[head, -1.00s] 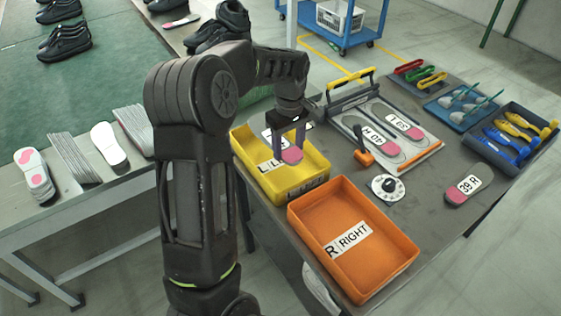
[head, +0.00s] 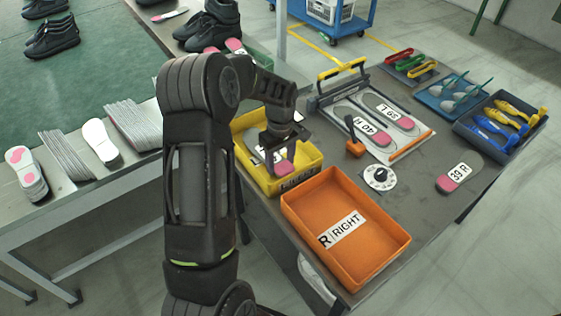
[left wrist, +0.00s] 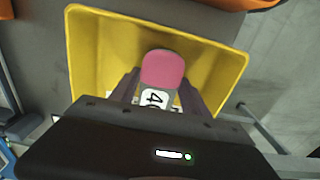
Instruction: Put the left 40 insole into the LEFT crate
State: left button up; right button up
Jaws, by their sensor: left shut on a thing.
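My left gripper (head: 284,150) points down inside the outline of the yellow crate (head: 309,158), lower than its arm's elbow. It is shut on an insole with a pink end (head: 284,167). In the left wrist view the insole (left wrist: 162,70) shows its pink end and part of a white label reading 40, between the fingers (left wrist: 160,92). The yellow crate (left wrist: 85,50) surrounds it in that view. Whether the insole touches the crate floor I cannot tell. The gripper hides part of the crate's inside. My right gripper is not in view.
An orange crate (head: 378,255) marked RIGHT stands just in front. A 39 R insole (head: 460,177) lies at right. Tool trays (head: 465,125) stand beyond.

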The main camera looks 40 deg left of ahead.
pick_arm(q)
jog(key=shift+f, duration=0.35)
jog(key=shift+f, duration=0.15)
jog(key=o, duration=1.4)
jog(key=shift+c, duration=0.2)
notch_tip(320, 180, up, 12)
jog(key=shift+b, duration=0.45)
